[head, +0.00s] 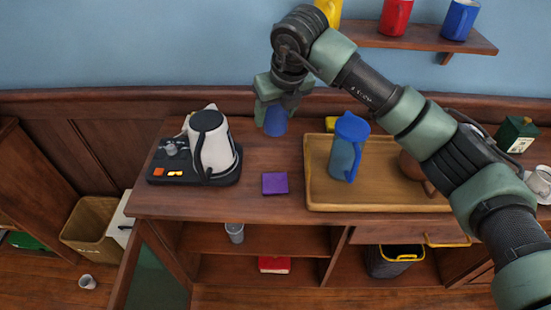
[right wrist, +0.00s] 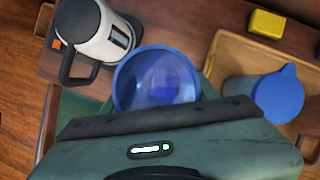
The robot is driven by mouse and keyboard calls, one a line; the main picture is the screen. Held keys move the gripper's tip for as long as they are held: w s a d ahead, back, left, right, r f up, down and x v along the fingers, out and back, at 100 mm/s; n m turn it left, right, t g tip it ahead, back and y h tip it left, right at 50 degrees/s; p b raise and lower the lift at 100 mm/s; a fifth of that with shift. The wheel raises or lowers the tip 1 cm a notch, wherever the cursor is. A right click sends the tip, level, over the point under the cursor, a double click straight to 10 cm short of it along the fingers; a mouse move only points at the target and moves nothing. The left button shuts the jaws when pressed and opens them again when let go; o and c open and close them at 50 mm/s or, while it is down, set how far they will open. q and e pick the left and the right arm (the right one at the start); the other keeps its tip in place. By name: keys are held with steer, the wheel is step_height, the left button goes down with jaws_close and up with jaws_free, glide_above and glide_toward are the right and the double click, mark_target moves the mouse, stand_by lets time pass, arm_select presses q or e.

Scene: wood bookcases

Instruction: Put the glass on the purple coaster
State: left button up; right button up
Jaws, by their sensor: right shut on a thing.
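My right gripper (head: 277,106) is shut on a blue glass (head: 276,124), which hangs below its fingers above the back part of the wooden counter. In the right wrist view I look down into the open top of the glass (right wrist: 157,80). The purple coaster (head: 275,183) is a small flat square lying bare near the counter's front edge. In the head view the glass is above and behind it, apart from it. I cannot make out the coaster clearly in the right wrist view. My left gripper is not in view.
A kettle (head: 212,142) on a black base stands left of the coaster. A wooden tray (head: 390,193) with a blue-lidded pitcher (head: 346,150) is to the right. A yellow block (right wrist: 267,23) lies behind the tray. Counter around the coaster is clear.

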mark_target(274, 135)
steer(key=f+b, duration=0.1)
steer(key=s+f+b, duration=0.1)
steer(key=f, duration=0.1)
steer(key=f+b, duration=0.1)
steer(key=f, duration=0.1)
steer(key=shift+s+f, duration=0.25)
steer(key=shift+w+f+b, duration=0.2)
steer(key=shift+f+b, duration=2.95)
steer(key=shift+f, duration=3.65)
steer(key=shift+f, duration=0.2)
steer(key=o, duration=1.6)
steer(key=shift+c, duration=0.2)
steer(key=shift+r, duration=0.15)
